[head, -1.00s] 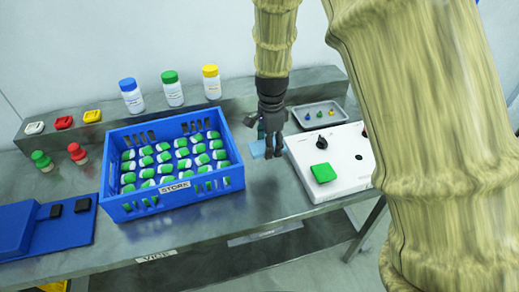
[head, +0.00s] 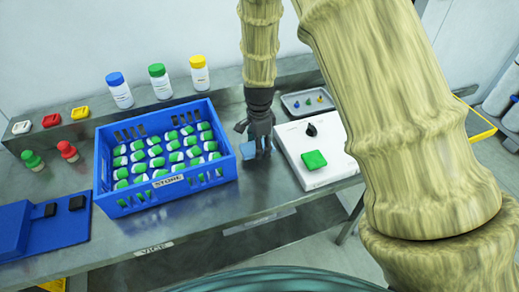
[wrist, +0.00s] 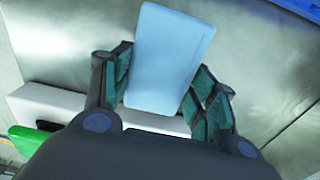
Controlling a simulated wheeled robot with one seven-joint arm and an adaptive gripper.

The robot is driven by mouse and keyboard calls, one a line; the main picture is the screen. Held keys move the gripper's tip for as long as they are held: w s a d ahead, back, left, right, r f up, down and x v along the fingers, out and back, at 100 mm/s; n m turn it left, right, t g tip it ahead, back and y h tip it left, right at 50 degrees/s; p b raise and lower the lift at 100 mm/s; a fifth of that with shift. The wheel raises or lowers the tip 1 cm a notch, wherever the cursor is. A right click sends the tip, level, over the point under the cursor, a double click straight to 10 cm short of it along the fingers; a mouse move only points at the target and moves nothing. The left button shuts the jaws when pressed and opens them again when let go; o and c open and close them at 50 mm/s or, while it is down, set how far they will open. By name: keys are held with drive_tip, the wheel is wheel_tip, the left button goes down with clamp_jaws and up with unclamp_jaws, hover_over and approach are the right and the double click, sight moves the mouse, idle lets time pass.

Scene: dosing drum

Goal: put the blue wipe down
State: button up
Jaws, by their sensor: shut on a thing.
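The blue wipe (head: 248,149) is a flat light-blue piece. In the wrist view the wipe (wrist: 168,58) stands out between the two finger pads, gripped near its lower end. My gripper (head: 259,146) is shut on it, between the blue crate and the white panel box. The wrist view shows my gripper (wrist: 165,92) with a pad on each side of the wipe. The steel bench lies beyond the wipe; I cannot tell how far the wipe is above it.
The blue crate (head: 167,198) full of green-and-white pieces is left of my gripper. The white box (head: 330,165) with a green button (head: 313,159) is right. A grey tray (head: 293,101) lies behind. Bare bench (head: 265,196) shows in front.

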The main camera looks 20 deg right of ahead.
drive_tip(key=shift+f+p, duration=0.3)
drive_tip(key=shift+f, duration=1.2)
drive_tip(key=shift+f, duration=0.2)
drive_tip(key=shift+s+f, duration=0.1)
drive_tip(key=shift+f, duration=0.1)
drive_tip(key=shift+f, duration=0.15)
drive_tip(key=shift+s+f, duration=0.1)
drive_tip(key=shift+s, duration=0.1)
drive_tip(key=shift+c, duration=0.7)
drive_tip(key=o, duration=1.1)
drive_tip(key=shift+a+f, duration=0.1)
drive_tip(key=shift+c, duration=0.2)
drive_tip(key=shift+o, duration=0.6)
drive_tip(key=shift+w+f, duration=0.15)
drive_tip(key=shift+w, duration=0.1)
drive_tip(key=shift+w+r, duration=0.1)
drive_tip(key=shift+r, duration=0.2)
